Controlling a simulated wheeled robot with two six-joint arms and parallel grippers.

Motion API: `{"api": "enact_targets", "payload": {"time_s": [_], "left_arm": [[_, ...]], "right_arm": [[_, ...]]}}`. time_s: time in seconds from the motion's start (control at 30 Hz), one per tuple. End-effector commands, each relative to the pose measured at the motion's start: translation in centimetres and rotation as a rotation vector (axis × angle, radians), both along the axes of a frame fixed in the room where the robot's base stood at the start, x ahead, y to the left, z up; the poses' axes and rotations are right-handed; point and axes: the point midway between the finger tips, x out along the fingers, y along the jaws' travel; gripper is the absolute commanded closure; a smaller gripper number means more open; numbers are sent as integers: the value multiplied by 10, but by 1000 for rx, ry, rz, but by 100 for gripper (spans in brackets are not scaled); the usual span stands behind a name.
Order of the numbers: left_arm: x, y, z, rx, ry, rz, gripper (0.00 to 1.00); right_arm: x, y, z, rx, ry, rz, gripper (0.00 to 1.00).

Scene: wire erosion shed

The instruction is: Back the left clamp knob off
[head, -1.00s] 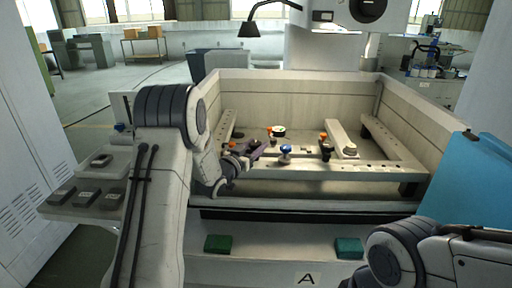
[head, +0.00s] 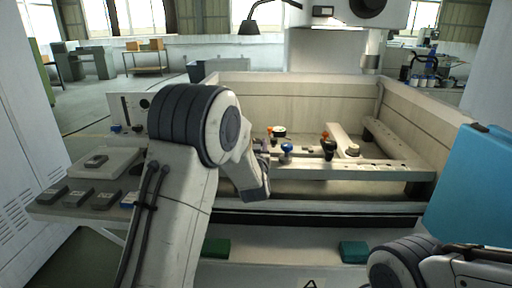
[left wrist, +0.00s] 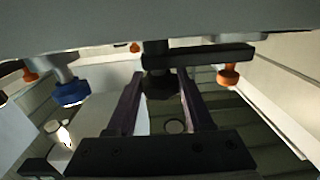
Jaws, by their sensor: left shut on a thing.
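The left clamp knob (left wrist: 160,86) is dark and round in the left wrist view, under a dark clamp bar (left wrist: 210,55). My left gripper (left wrist: 160,95) has its two dark purple fingers on either side of this knob and is shut on it. In the head view my left arm reaches into the pale tank, and its wrist hides the knob and most of the gripper. My right gripper is out of view; only part of my right arm shows at the lower right.
A blue knob (head: 287,148) stands right of my left wrist. A black knob (head: 329,146) and an orange knob (head: 325,134) stand further right. The tank's front wall (head: 330,207) runs below my left wrist. A blue panel (head: 473,188) stands at right.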

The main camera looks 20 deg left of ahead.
Motion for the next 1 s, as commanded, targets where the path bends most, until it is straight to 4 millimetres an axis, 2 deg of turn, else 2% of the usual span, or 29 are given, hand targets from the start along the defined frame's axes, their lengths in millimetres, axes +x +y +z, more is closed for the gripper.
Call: {"api": "enact_targets", "payload": {"time_s": [0.43, 0.47, 0.5, 0.53, 0.87, 1.0], "left_arm": [[0, 0, 0, 2, 2, 10, 100], [0, 0, 0, 2, 1, 10, 37], [0, 0, 0, 1, 0, 10, 21], [0, 0, 0, 1, 0, 10, 18], [-2, -1, 0, 0, 0, 10, 18], [-16, -6, -1, 0, 0, 9, 18]], "right_arm": [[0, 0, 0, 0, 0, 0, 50], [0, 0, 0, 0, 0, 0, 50], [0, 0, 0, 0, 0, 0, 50], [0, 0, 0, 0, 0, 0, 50], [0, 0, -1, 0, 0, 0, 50], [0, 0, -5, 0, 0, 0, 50]]}}
